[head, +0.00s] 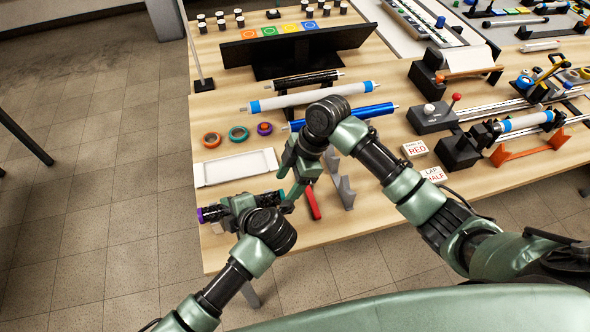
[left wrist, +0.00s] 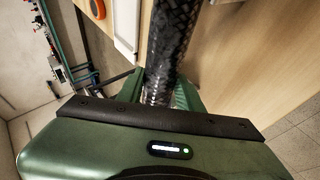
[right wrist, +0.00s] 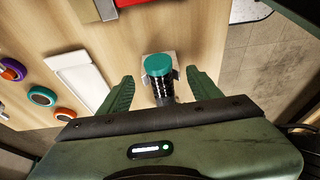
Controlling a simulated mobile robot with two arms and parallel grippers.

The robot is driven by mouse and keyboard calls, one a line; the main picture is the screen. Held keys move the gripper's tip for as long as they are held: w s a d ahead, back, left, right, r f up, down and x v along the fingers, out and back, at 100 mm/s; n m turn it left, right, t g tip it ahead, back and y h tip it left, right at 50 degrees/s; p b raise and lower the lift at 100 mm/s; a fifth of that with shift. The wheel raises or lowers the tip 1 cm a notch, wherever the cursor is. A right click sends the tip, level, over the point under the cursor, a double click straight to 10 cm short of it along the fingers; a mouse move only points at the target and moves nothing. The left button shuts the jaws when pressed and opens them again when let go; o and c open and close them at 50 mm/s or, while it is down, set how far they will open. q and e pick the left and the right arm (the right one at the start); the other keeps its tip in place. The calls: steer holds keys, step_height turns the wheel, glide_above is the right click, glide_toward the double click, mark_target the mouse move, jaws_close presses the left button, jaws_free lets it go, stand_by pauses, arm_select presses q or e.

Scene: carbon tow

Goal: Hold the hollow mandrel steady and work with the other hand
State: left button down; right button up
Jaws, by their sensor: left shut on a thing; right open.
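The hollow mandrel (head: 268,199) is a black braided tube with a purple end (head: 202,214) at left and a teal end (head: 281,194) at right, near the table's front left. My left gripper (head: 240,204) is shut around its body; the left wrist view shows the braided tube (left wrist: 172,40) between the fingers. My right gripper (head: 294,188) is open by the teal end. In the right wrist view the teal cap (right wrist: 158,65) lies between the spread fingers (right wrist: 160,92), with gaps on both sides. Arm parts hide some of the tube in the head view.
A white tray (head: 205,181) and orange (head: 212,140), teal (head: 238,133) and purple (head: 264,128) rings lie behind the mandrel. Blue-banded tubes (head: 310,97) lie further back. The table's front edge is close.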

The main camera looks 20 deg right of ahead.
mark_target(282, 193)
steer(key=shift+x, duration=1.85)
jaws_close()
